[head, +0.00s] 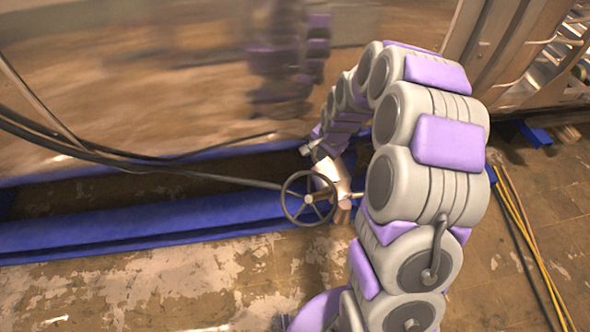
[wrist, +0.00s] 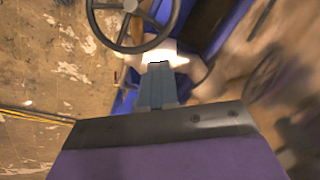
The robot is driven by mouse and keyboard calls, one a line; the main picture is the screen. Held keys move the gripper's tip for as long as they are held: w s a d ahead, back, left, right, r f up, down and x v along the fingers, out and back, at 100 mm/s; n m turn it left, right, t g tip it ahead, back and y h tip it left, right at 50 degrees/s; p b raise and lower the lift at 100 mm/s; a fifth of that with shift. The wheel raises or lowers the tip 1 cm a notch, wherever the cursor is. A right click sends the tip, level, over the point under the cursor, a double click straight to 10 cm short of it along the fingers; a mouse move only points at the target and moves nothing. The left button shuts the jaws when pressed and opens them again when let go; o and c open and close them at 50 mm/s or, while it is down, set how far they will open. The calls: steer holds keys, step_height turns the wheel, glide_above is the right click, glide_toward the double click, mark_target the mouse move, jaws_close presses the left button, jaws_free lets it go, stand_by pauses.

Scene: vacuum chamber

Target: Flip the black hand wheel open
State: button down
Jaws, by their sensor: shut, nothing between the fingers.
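The black hand wheel (head: 309,198) has a round rim, spokes and a pale hub. It stands in front of the blue beam, near the middle of the head view. In the wrist view its rim, spokes and hub (wrist: 131,6) show at the top, cut off by the frame edge. My gripper (wrist: 159,66) is shut and empty, its grey fingers pointing toward the lower part of the rim. In the head view my gripper (head: 308,148) is small, behind and above the wheel. Whether it touches the rim I cannot tell.
A shiny metal valve body (head: 335,175) sits right behind the wheel. A long blue beam (head: 130,229) runs along the chamber's reflective wall (head: 150,90). Black cables (head: 120,158) cross at left. Yellow and black cables (head: 525,225) lie on the floor at right.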

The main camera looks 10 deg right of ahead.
steer(key=b, duration=0.2)
glide_above(305, 172)
steer(key=s+d, duration=0.2)
steer(key=d, duration=0.2)
steer(key=f, duration=1)
steer(key=shift+s+a, duration=0.2)
steer(key=shift+a, duration=0.05)
steer(key=a+f, duration=0.1)
steer(key=w+a+f+b, duration=0.1)
steer(key=a, duration=0.1)
steer(key=shift+w, duration=0.1)
steer(key=shift+w+a+f, duration=0.1)
steer(key=shift+d+b, duration=0.2)
steer(key=shift+b, duration=0.1)
steer(key=shift+a, duration=0.15)
